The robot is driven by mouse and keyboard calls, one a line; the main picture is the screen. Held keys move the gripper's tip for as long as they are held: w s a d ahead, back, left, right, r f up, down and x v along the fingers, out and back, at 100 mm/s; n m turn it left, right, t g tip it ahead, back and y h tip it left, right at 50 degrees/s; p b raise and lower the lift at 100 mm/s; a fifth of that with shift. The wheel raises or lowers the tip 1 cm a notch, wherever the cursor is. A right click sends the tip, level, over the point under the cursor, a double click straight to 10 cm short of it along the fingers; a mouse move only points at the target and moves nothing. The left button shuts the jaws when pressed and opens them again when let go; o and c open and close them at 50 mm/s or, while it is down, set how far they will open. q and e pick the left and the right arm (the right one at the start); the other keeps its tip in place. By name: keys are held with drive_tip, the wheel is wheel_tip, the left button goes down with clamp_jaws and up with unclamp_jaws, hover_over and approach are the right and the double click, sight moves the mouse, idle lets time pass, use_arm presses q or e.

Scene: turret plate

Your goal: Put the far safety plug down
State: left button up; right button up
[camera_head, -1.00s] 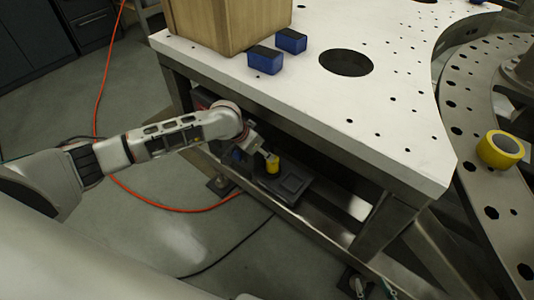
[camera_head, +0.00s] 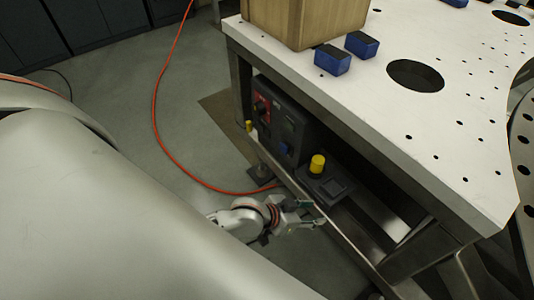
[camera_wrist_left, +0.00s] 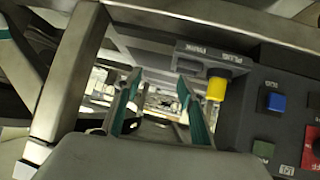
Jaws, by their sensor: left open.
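A yellow plug (camera_head: 317,164) stands upright on a dark holder (camera_head: 336,188) on the lower ledge under the white table. A second, smaller yellow piece (camera_head: 249,126) shows further left, beside the dark control box (camera_head: 284,118). My left gripper (camera_head: 312,213) is open and empty, below and in front of the holder, apart from the plug. In the left wrist view, my open fingers (camera_wrist_left: 160,108) have nothing between them. A yellow plug (camera_wrist_left: 216,89) shows there to their right, at a dark labelled piece beside the button panel. My right gripper is not in view.
The white tabletop (camera_head: 440,165) overhangs the ledge. On it are a wooden box (camera_head: 305,22) and blue blocks (camera_head: 332,62). An orange cable (camera_head: 156,110) lies on the floor. The button panel (camera_wrist_left: 285,125) is close on the right of my fingers.

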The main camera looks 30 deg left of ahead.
use_arm(q)
drive_tip(key=s+a+f+t+y, duration=0.1)
drive_tip(key=s+a+f+y, duration=0.1)
drive_tip(key=s+a, duration=0.6)
drive_tip(key=s+y, duration=0.1)
drive_tip(key=s, duration=0.2)
drive_tip(key=shift+s+a+f+n, duration=0.2)
drive_tip(key=shift+s+a+n, duration=0.1)
drive_tip(key=shift+a+n, duration=0.1)
drive_tip(key=shift+d+r+p, duration=0.1)
drive_tip(key=shift+r+p, duration=0.1)
drive_tip(key=shift+p, duration=0.15)
idle(1.1)
